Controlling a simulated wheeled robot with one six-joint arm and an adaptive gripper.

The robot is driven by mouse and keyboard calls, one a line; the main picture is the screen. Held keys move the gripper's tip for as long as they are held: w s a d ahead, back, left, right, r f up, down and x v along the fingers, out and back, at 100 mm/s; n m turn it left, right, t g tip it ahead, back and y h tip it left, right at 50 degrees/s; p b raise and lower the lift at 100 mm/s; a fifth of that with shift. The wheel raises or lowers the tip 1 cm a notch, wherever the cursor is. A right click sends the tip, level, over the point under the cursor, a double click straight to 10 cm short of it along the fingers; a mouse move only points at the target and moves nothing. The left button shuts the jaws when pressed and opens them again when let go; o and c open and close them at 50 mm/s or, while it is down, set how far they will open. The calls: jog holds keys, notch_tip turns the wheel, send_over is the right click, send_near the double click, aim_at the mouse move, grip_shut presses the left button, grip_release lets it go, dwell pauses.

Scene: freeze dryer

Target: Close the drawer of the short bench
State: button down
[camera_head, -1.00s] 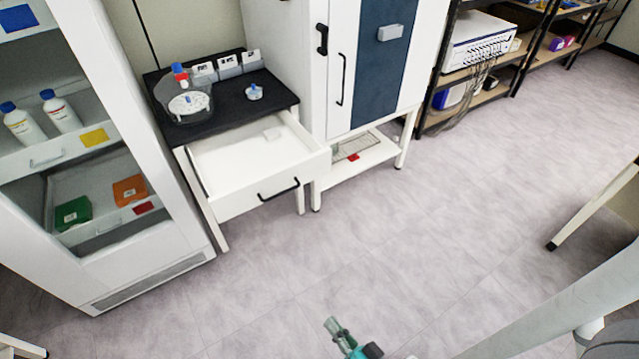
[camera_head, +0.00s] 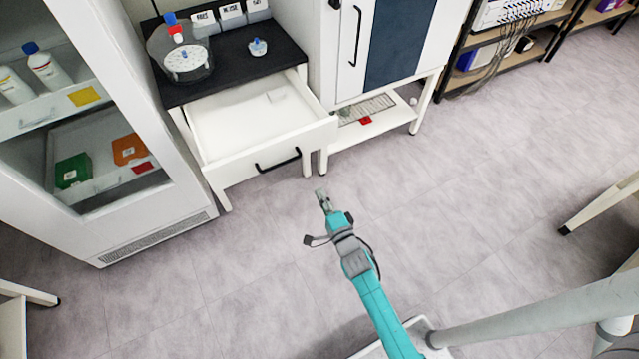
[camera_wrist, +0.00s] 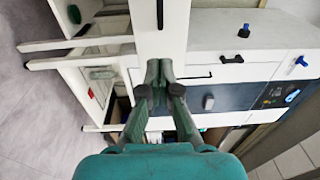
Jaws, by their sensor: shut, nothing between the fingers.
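The short bench has a black top (camera_head: 228,78) and stands between a tall white cabinet and a taller white unit. Its white drawer (camera_head: 225,172) is pulled out toward me, with a black bar handle (camera_head: 278,161) on its front. A small pale item lies inside. My gripper (camera_head: 321,195) is shut and empty, out in front of the drawer's right front corner and apart from it. In the wrist view, my shut fingers (camera_wrist: 160,66) point at white furniture. A white panel with a black handle (camera_wrist: 160,14), apparently the drawer front, stands beyond the fingertips.
A glass-fronted cabinet (camera_head: 160,225) with bottles and boxes stands left of the bench. A white unit with a blue panel (camera_head: 400,40) stands right of it, with a low shelf (camera_head: 375,133). The floor (camera_head: 240,275) in front is clear.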

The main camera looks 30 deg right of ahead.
jog(key=w, duration=1.2)
jog(key=shift+w+d+r, duration=0.25)
jog(key=shift+d, duration=0.05)
